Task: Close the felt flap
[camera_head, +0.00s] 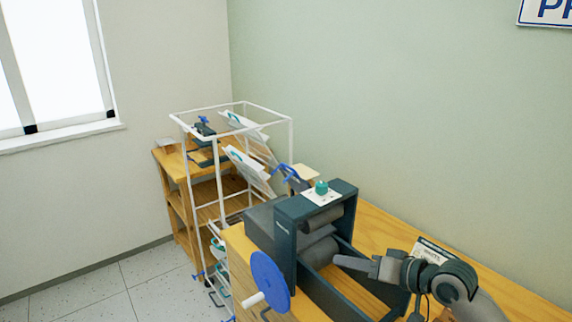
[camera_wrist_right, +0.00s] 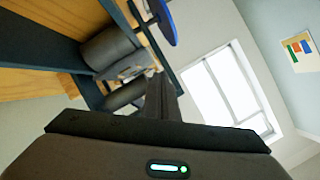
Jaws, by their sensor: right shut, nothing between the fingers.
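A dark teal roller press (camera_head: 289,240) stands on the wooden bench. Grey rounded forms, an upper one (camera_head: 322,218) and a lower one (camera_head: 318,252), sit in its frame; I cannot tell which grey part is the felt flap. In the right wrist view, two grey cylinders show, one (camera_wrist_right: 106,48) nearer and one (camera_wrist_right: 125,92) lower. My right gripper (camera_head: 338,261) is shut and empty, reaching from the right over the press bed, its tips near the lower grey form. Its fingers also show in the wrist view (camera_wrist_right: 160,90). I cannot tell whether they touch. My left gripper is out of view.
A blue wheel (camera_head: 269,281) with a pale handle sticks out at the press's front. A white card (camera_head: 321,195) with a green knob lies on top. A white wire rack (camera_head: 290,140) with sheets and a wooden shelf (camera_head: 172,205) stand behind left. The wall is close on the right.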

